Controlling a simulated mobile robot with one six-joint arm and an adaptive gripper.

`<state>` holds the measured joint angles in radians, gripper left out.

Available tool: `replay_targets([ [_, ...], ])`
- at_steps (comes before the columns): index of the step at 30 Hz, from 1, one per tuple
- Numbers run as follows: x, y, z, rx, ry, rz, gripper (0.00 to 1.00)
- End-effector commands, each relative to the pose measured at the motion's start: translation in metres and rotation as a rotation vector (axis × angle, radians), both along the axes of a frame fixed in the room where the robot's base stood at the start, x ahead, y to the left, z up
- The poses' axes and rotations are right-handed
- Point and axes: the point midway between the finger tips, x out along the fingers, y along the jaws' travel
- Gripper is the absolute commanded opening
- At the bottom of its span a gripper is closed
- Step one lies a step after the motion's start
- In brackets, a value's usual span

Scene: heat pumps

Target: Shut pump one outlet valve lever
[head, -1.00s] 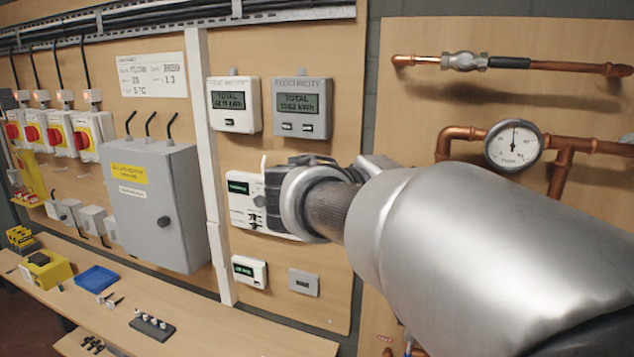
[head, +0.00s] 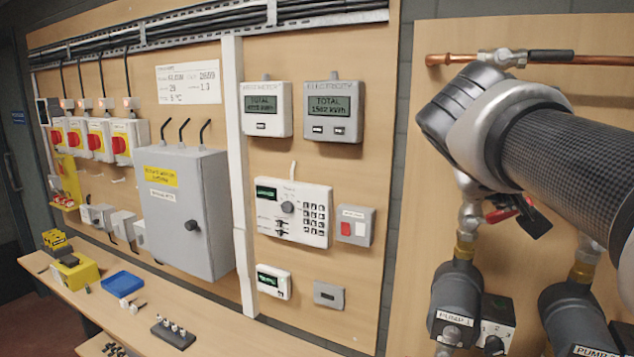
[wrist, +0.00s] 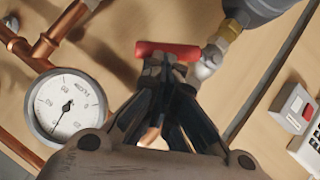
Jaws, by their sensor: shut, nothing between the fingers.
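The outlet valve (head: 471,213) stands above the pump marked PUMP 1 (head: 455,295) in the head view. Its red lever (head: 499,215) shows partly beneath my arm. In the wrist view the red lever (wrist: 168,49) lies crosswise beside the silver valve body (wrist: 208,62), with the pump (wrist: 255,8) past it at top right. My gripper (wrist: 165,68) is shut and empty, its dark fingertips right at the lever's edge. I cannot tell whether they touch it. In the head view my arm hides much of the pipework around the valve.
A dial gauge (wrist: 70,108) and copper pipes stand close beside my gripper. A second pump (head: 580,320) is to the right of the first. A keypad controller (head: 293,211) and a red switch box (head: 355,226) are on the board to the left.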

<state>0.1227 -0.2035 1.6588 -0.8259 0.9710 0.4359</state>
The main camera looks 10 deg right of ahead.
Motion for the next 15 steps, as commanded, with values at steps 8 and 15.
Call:
replay_targets([
  [8, -0.009, -0.014, -0.014, 0.178, -0.116, -0.006, 0.00],
  [15, -0.010, -0.016, -0.024, 0.219, -0.140, -0.001, 0.00],
])
